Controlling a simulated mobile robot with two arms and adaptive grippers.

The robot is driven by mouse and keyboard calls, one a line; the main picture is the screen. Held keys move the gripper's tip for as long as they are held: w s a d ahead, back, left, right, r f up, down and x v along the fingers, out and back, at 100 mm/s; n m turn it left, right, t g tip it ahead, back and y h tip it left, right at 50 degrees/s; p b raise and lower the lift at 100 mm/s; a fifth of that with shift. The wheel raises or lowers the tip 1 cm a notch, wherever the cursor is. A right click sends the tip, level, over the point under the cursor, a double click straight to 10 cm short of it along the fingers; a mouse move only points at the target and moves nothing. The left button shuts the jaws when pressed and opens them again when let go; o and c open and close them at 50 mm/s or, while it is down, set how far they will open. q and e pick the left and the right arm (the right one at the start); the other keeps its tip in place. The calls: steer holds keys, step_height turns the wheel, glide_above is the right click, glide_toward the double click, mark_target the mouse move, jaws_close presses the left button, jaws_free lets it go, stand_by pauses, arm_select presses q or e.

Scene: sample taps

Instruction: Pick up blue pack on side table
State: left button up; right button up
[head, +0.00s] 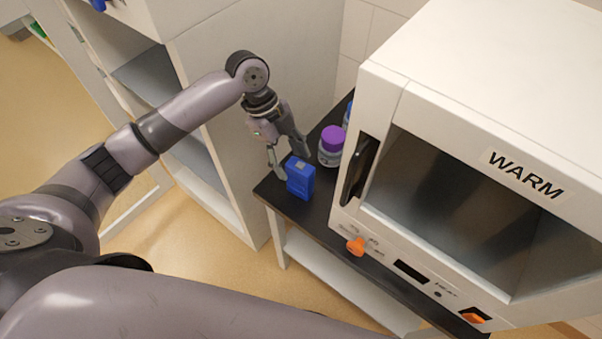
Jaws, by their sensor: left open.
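The blue pack (301,180) stands upright on the black top of the side table (289,204), near its front left corner. My left gripper (285,168) is open and points down just behind and to the left of the pack. One finger is at the pack's left side and the other is behind its upper edge. I cannot tell whether either finger touches the pack. My right gripper is not in view.
A jar with a purple lid (332,139) stands behind the pack, with a blue item partly hidden beyond it. A white oven marked WARM (475,150) fills the table's right side. A white cabinet (225,190) stands close on the left.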

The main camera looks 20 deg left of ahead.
mark_target(300, 180)
arm_select(q)
steer(key=shift+s+d+f, duration=0.15)
steer(key=shift+d+f, duration=0.1)
steer(key=shift+f, duration=0.35)
steer(key=shift+d+f, duration=0.15)
steer(key=shift+f, duration=0.2)
steer(key=shift+d+f, duration=0.1)
steer(key=shift+f, duration=0.15)
steer(key=p+x, duration=0.1)
steer(key=x, duration=0.3)
steer(key=shift+s+d+f+p, duration=0.1)
steer(key=shift+f+p, duration=0.05)
steer(key=shift+p, duration=0.2)
steer(key=shift+d+f, duration=0.1)
steer(key=shift+f, duration=0.2)
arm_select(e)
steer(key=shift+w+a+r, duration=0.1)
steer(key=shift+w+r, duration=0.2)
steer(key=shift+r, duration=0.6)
arm_select(q)
steer(key=shift+c, duration=0.3)
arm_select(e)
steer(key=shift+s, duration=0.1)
arm_select(q)
steer(key=c, duration=0.4)
jaws_close()
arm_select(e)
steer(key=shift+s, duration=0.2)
